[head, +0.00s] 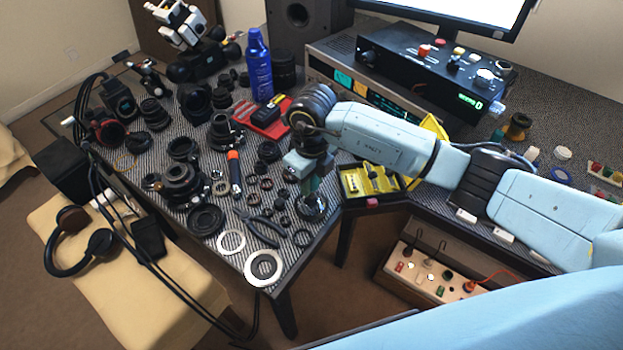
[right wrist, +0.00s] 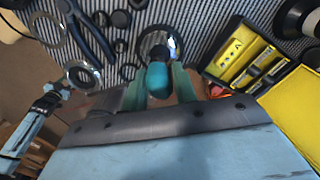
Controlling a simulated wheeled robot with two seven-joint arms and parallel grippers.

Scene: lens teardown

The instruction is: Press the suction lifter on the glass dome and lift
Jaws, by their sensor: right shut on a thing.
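The glass dome (head: 312,207) is a small, clear, shiny piece near the table's front edge, left of the yellow case. It also shows in the right wrist view (right wrist: 159,43), with a dark rim. The suction lifter (right wrist: 158,80) has a rounded teal-blue grip and stands between the fingers of my right gripper (right wrist: 160,88), which is shut on it. In the head view my right gripper (head: 308,180) points down just above the dome. The lifter's lower end is hidden, so I cannot tell whether it touches the dome. My left gripper is not in view.
Pliers (head: 258,230), a large pale ring (head: 264,267) and several small rings lie left of the dome. A yellow case (head: 369,181) stands close on its right. A blue bottle (head: 259,65) and lens parts stand farther back. The table edge is just in front.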

